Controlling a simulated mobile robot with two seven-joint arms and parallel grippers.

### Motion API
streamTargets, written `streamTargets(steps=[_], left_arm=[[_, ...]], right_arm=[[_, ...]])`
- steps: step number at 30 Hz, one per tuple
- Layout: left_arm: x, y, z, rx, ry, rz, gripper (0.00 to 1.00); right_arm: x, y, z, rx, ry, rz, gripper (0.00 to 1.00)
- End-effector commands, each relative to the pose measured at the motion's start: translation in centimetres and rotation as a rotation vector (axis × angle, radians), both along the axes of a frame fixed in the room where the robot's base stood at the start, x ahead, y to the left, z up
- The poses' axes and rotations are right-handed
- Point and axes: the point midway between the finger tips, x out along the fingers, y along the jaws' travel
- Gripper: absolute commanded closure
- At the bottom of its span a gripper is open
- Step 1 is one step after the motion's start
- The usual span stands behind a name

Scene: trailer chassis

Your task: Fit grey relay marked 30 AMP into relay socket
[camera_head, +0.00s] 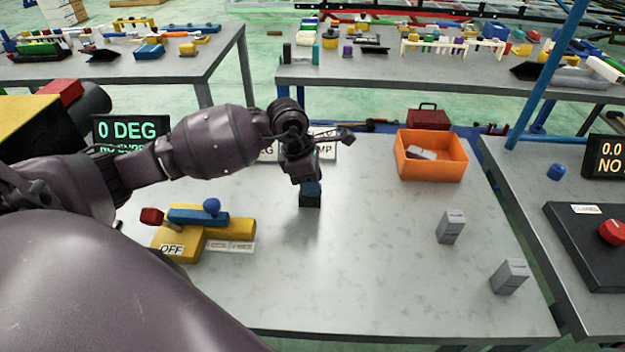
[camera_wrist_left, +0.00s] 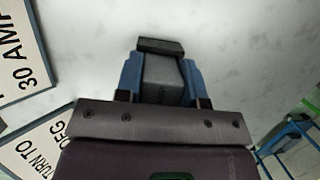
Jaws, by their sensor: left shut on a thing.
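My left gripper (camera_head: 309,186) hangs over the middle of the grey table, pointing down. In the left wrist view its blue fingers (camera_wrist_left: 160,82) are shut on a grey block (camera_wrist_left: 162,72), which looks like a relay; its marking is not readable. A dark block (camera_head: 310,201), likely the relay socket, is directly below the fingers. It also shows in the left wrist view, as a black edge (camera_wrist_left: 160,46) beyond the grey block. I cannot tell whether the two are joined or only touching. Two more grey relays (camera_head: 451,227) (camera_head: 510,276) stand on the table at the right. My right gripper is not in view.
An orange bin (camera_head: 431,168) holding small items stands at the back right. A yellow clamp-like fixture (camera_head: 200,237) with a blue bar and an OFF label is at the left. Signs stand behind my gripper, one reading 30 AMP (camera_wrist_left: 22,60). The front middle of the table is clear.

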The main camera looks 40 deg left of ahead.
Motion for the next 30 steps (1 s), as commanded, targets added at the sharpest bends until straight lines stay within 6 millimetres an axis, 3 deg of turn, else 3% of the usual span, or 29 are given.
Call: streamTargets(steps=[18,19,23,30], left_arm=[[-0.2,0.0,-1.8,0.001,0.010,0.001,0.89],[-0.2,0.0,-1.8,0.002,0.011,0.001,0.61],[-0.3,0.0,-2.0,0.001,0.014,0.002,0.41],[-0.4,-0.2,-2.1,-0.003,0.019,0.000,0.39]], right_arm=[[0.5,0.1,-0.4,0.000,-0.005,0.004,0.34],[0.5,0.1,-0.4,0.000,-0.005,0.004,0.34],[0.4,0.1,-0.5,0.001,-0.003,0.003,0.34],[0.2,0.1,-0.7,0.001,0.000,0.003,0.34]])
